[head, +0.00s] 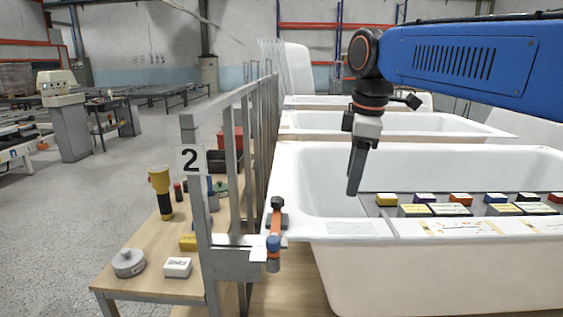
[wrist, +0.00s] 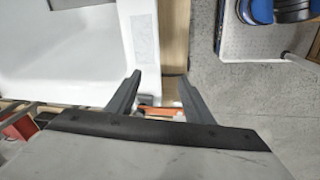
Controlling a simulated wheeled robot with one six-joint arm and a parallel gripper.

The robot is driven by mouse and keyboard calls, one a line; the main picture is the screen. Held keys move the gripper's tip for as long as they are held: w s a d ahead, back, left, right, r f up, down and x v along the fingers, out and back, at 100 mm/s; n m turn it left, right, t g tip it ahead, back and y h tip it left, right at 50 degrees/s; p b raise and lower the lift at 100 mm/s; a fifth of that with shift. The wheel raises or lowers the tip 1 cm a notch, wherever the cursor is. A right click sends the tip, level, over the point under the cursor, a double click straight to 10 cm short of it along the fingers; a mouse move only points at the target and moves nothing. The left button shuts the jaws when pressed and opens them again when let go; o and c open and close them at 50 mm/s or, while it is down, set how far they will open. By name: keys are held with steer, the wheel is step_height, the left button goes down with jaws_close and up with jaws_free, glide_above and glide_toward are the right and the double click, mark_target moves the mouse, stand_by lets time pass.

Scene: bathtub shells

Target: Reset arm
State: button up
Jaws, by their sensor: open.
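My gripper (head: 355,172) hangs from my blue arm in the head view, pointing down over the near white bathtub shell (head: 420,160). In the wrist view my gripper (wrist: 157,92) shows two dark fingers spread apart with nothing between them. Beyond the fingers in that view are the white tub rim (wrist: 95,45) and a strip of wood.
A wooden bench (head: 150,255) holds a yellow flashlight (head: 161,190), a round grey object (head: 128,263) and a white box (head: 177,267). A board with several coloured blocks (head: 386,200) spans the tub. Open floor lies left.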

steer(key=s+d+f+m+t, duration=0.1)
steer(key=s+d+f+m, duration=0.5)
steer(key=s+f, duration=0.4)
steer(key=s+d+f+m+t, duration=0.1)
steer(key=s+d+f+m, duration=0.6)
steer(key=f, duration=0.6)
steer(key=s+m, duration=0.2)
steer(key=s, duration=0.1)
steer(key=shift+s+f+t+h, duration=0.15)
steer(key=shift+f+t+h, duration=0.15)
steer(key=shift+f+t, duration=0.1)
